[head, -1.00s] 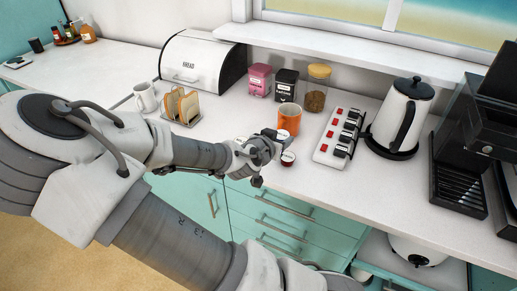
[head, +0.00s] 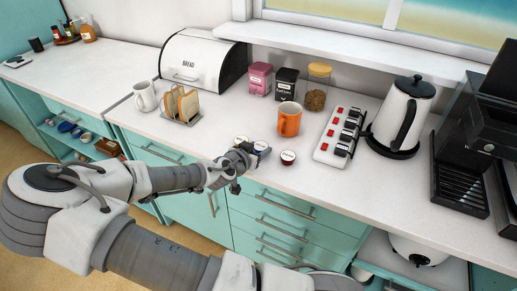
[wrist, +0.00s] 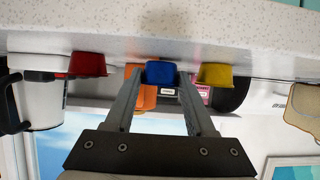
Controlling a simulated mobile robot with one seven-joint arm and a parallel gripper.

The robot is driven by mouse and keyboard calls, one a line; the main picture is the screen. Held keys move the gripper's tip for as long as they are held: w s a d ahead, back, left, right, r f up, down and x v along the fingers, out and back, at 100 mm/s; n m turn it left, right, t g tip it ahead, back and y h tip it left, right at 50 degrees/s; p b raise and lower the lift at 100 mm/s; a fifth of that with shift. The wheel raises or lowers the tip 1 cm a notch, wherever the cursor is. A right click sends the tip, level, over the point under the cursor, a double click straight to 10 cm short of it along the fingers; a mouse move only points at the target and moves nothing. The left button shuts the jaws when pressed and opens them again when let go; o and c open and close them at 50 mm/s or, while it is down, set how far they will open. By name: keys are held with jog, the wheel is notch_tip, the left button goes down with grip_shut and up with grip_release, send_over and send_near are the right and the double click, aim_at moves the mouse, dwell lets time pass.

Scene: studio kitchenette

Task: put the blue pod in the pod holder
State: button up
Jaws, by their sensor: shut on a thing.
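The blue pod (wrist: 160,73) is between my fingertips in the wrist view, close to the counter. In the head view the blue pod (head: 262,148) shows a pale lid at the tip of my gripper (head: 250,152). My gripper, also in the wrist view (wrist: 161,80), is shut on the blue pod. A red pod (wrist: 88,64) stands to one side and a yellow pod (wrist: 215,75) to the other, both apart from the fingers. In the head view the red pod (head: 288,158) is right of the gripper. I cannot clearly make out the pod holder.
An orange mug (head: 289,120) stands behind the pods. A white strip with red and black parts (head: 325,152), a kettle (head: 397,120) and a black coffee machine (head: 460,165) stand to the right. A toast rack (head: 182,106) is left. The front counter right of the pods is clear.

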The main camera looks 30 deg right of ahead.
jog(key=shift+f+b, duration=0.3)
jog(key=shift+f, duration=0.05)
jog(key=o, duration=1.3)
jog(key=shift+r, duration=0.15)
